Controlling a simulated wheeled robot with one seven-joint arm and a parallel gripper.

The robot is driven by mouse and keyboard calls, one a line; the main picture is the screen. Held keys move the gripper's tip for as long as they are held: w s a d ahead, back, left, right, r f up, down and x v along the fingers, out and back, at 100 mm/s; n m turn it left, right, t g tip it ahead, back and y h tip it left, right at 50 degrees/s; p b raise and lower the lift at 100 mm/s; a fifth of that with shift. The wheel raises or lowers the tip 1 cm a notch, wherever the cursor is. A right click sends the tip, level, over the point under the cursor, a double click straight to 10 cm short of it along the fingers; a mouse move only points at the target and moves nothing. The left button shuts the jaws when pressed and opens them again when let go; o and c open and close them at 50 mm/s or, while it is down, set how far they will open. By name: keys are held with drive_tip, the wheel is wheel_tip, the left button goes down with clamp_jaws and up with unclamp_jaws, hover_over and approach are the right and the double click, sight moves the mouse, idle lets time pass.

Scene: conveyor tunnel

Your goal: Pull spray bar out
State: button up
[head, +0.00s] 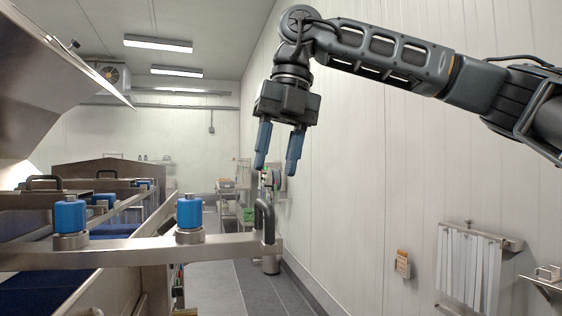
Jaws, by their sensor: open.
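The spray bar (130,251) appears to be the long steel bar across the lower left of the head view. It carries two blue caps, one near its middle (190,211) and one further left (70,214). A dark upright handle (265,220) stands at its right end. My gripper (276,168) hangs above and slightly right of that handle, fingers pointing down. Its two blue fingers are apart with nothing between them, and there is a gap between the fingertips and the handle.
The steel conveyor tunnel (110,172) with a raised hood (50,75) fills the left side. More blue caps and dark handles show behind. A white panelled wall (400,180) stands close on the right, with a rack of pale strips (470,265). Grey floor (255,285) runs between.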

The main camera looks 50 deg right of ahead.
drive_tip(key=shift+s+d+r+p, duration=0.15)
drive_tip(key=shift+r+p, duration=0.15)
drive_tip(key=shift+r, duration=0.35)
drive_tip(key=shift+d+r+p, duration=0.1)
drive_tip(key=shift+r+p, duration=0.15)
drive_tip(key=shift+r, duration=0.35)
